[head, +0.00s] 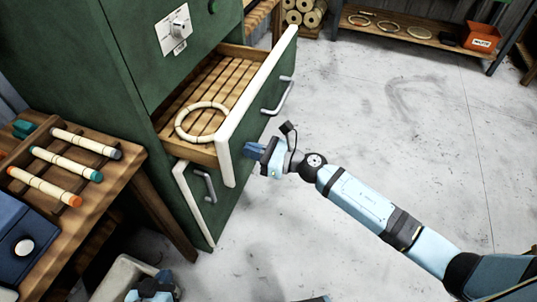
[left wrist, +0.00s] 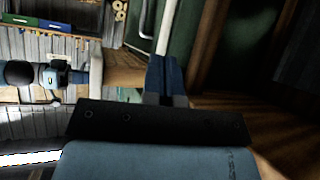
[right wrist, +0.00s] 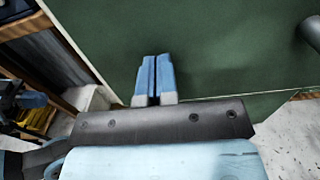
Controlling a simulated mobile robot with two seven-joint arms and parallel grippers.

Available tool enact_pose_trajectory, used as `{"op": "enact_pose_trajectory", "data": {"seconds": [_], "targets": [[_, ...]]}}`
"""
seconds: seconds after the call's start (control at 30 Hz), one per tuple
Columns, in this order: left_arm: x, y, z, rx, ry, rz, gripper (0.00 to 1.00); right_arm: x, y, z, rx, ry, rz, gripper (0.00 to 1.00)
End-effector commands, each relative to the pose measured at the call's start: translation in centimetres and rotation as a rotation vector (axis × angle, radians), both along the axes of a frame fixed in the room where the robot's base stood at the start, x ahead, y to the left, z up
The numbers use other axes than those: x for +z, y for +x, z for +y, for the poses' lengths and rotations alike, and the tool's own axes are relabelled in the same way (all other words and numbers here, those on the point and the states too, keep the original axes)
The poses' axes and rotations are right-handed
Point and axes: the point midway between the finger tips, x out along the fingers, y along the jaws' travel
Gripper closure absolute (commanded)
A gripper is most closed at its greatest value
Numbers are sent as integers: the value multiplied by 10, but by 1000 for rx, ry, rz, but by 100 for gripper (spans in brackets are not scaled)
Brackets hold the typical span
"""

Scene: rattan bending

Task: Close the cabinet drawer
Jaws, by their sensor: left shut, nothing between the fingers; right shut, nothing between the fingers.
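The green cabinet (head: 75,50) has its upper drawer (head: 237,125) pulled well out. The drawer has a slatted wooden inside, a cream-edged green front and a grey handle (head: 278,97). A pale rattan ring (head: 203,122) lies in it. My right gripper (head: 254,150) is shut and empty, close to the near lower part of the drawer front; I cannot tell whether it touches. In the right wrist view its fingers (right wrist: 154,80) point at the green front (right wrist: 225,60). My left gripper (left wrist: 161,75) is shut and empty, low near the cabinet; the head view shows only part of that arm.
A wooden table (head: 120,170) with several rattan sticks stands left of the cabinet. A lower drawer (head: 196,200) with a cream edge sits below the open one. A shelf with rings and an orange box (head: 481,37) stands at the back. The floor at right is clear.

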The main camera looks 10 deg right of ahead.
Motion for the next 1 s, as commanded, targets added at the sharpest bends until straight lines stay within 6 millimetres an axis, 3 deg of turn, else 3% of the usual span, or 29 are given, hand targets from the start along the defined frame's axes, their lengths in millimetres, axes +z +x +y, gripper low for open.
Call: {"op": "enact_pose_trajectory", "data": {"seconds": [0.2, 0.5, 0.8, 1.0], "targets": [[-5, 1, 0, -4, 4, -7, 100, 0, 35, 52, 1, 1, -3, 100], [-12, 2, -1, -10, 11, -21, 100, -1, 75, 112, 2, 1, -3, 100], [-13, 2, -2, -15, 11, -36, 100, -1, 97, 145, 0, 1, 0, 100], [-11, 2, -3, -16, 4, -41, 100, 0, 103, 152, -1, 1, -1, 100]]}}
